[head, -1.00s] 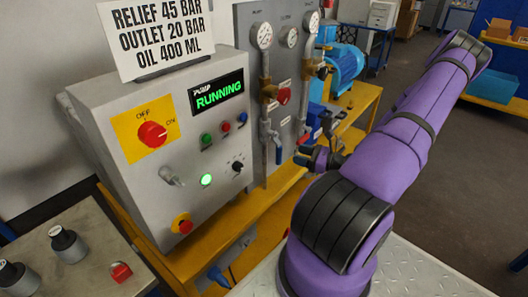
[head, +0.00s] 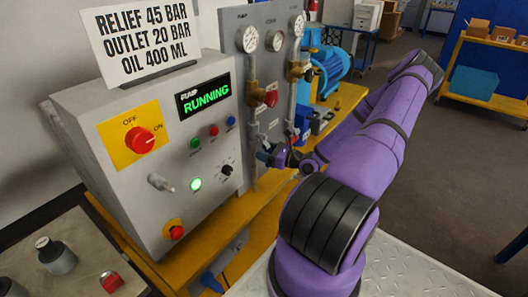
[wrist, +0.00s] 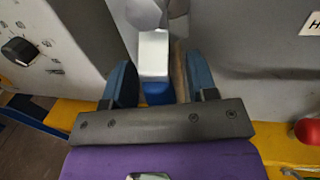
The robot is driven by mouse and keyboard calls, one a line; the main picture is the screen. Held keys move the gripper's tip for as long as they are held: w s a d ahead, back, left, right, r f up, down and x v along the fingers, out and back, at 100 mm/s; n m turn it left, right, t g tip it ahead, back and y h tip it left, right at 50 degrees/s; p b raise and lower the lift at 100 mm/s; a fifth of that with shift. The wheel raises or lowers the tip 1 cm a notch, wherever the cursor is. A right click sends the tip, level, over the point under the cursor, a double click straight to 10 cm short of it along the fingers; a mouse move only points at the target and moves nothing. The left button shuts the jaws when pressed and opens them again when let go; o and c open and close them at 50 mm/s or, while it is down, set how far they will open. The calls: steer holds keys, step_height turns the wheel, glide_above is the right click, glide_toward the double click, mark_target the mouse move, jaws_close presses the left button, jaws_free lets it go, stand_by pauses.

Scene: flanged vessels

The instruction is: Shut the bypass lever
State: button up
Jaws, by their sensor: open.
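My gripper (head: 268,154) is at the lower end of the left pipe on the grey gauge panel. In the wrist view, my gripper (wrist: 160,64) is open, with one blue-grey finger on each side of a lever (wrist: 154,50). The lever has a pale, silvery upper part and a blue lower part. It lies between the fingers; whether either touches it I cannot tell. In the head view my gripper largely hides this lever. No readable label confirms that it is the bypass lever.
The control box (head: 170,150) stands close left of my gripper, its display reading RUNNING. A red rounded part (wrist: 307,131) is at the right of the wrist view. The yellow bench (head: 230,205) runs below. A blue motor (head: 330,72) stands behind.

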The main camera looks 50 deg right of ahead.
steer(key=shift+w, duration=0.2)
jaws_close()
stand_by(0.3)
steer(key=d+r+n+g+h, duration=0.1)
steer(key=d+r+n+h, duration=0.2)
steer(key=n, duration=1.2)
steer(key=shift+w+d+r+n+g+h, duration=0.3)
steer(key=shift+d+r, duration=0.95)
steer(key=shift+d, duration=0.3)
steer(key=shift+r, duration=0.1)
